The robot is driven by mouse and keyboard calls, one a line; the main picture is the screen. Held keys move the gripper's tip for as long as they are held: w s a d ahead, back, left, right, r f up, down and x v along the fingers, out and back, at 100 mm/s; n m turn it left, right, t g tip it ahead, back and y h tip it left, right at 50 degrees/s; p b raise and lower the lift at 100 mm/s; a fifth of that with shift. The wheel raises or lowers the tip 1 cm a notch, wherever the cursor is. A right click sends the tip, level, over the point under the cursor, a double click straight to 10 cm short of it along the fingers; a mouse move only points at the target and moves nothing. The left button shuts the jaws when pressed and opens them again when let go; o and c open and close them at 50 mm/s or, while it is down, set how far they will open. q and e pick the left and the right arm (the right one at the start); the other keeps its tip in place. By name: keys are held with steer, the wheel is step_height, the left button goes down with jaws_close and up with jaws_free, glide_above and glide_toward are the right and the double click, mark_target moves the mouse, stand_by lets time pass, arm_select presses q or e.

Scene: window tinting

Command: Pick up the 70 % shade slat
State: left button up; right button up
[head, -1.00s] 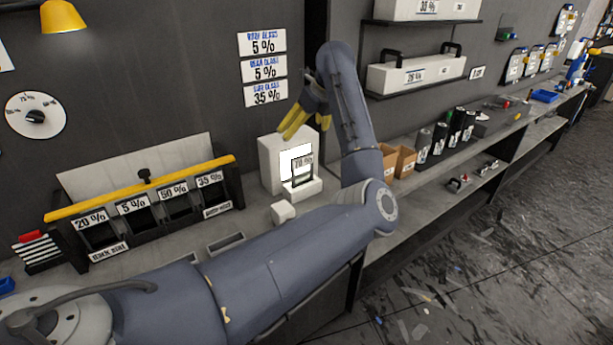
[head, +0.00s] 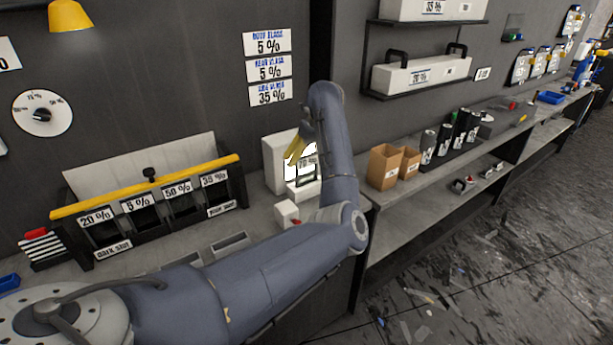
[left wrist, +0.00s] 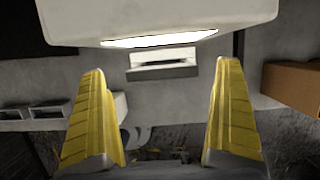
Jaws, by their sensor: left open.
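The 70 % shade slat (head: 307,164) stands upright in a small white holder (head: 303,190), in front of a lit panel on a white box (head: 277,160). In the head view my left arm partly covers the holder. My left gripper (head: 295,153) points down near the front of the lit panel, above and beside the slat. In the left wrist view the yellow fingers (left wrist: 160,115) are wide apart with nothing between them. The holder (left wrist: 163,72) shows ahead, beyond the fingertips, under the white box (left wrist: 160,20). The slat is hard to make out there. My right gripper is not in view.
A rack (head: 150,185) with several labelled slots stands left on the bench. A small white block (head: 286,213) lies in front of the holder. Cardboard boxes (head: 384,167) stand on the right, close to my arm. Shelves hang above.

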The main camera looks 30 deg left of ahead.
mark_target(304, 164)
arm_select(q)
steer(key=shift+x, duration=2.85)
steer(key=shift+w, duration=0.15)
steer(key=shift+c, duration=0.6)
steer(key=c, duration=1)
steer(key=shift+r, duration=0.1)
steer(key=shift+c, duration=0.4)
steer(key=shift+r, duration=0.1)
